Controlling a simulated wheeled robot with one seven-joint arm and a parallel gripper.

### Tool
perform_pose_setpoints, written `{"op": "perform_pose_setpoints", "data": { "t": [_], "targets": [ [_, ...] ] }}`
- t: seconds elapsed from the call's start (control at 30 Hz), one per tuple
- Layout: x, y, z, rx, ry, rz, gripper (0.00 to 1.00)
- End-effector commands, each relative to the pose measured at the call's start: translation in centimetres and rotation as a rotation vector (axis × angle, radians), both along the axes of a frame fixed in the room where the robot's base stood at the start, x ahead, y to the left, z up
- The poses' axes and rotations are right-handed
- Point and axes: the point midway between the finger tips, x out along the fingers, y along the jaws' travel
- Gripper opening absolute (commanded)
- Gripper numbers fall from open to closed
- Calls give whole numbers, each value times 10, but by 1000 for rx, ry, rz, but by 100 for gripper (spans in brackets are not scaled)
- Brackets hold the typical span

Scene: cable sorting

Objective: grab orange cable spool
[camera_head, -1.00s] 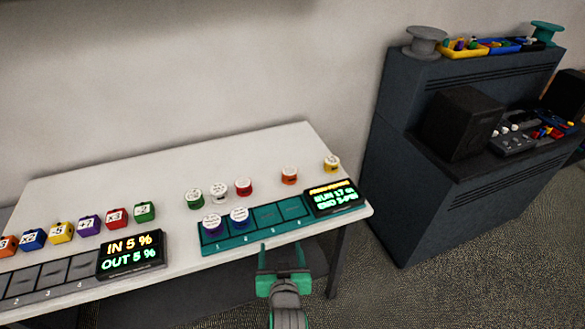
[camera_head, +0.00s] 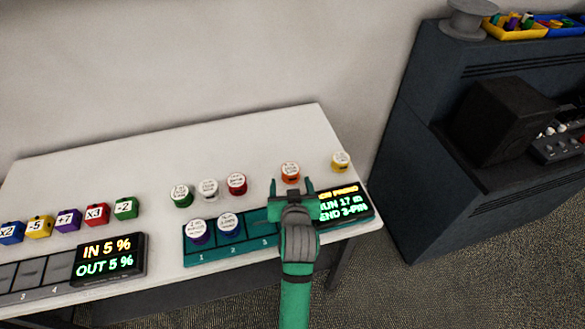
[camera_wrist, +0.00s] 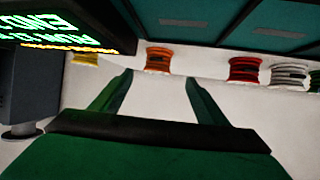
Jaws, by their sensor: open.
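The orange cable spool (camera_head: 290,172), with a white labelled top, stands on the white table just beyond my gripper. My gripper (camera_head: 292,188) is green, open and empty, with its fingertips just short of the spool in the head view. In the wrist view, my gripper (camera_wrist: 158,85) shows its two fingers spread apart, and the orange spool (camera_wrist: 158,60) stands upright beyond them, roughly in line with the gap. I see no contact between the fingers and the spool.
A yellow spool (camera_head: 340,162) stands right of the orange one; a red spool (camera_head: 236,184), a white one (camera_head: 208,189) and a green one (camera_head: 181,195) stand left. A dark cabinet (camera_head: 415,150) stands right.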

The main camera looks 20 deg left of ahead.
Motion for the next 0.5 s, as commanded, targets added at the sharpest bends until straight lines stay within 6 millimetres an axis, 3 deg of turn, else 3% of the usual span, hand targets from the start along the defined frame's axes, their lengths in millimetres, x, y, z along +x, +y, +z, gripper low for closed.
{"op": "perform_pose_setpoints", "data": {
  "t": [0.2,0.5],
  "targets": [
    [28,11,-14,0,-1,0,68],
    [46,17,-23,-1,-1,0,68]
  ]
}}
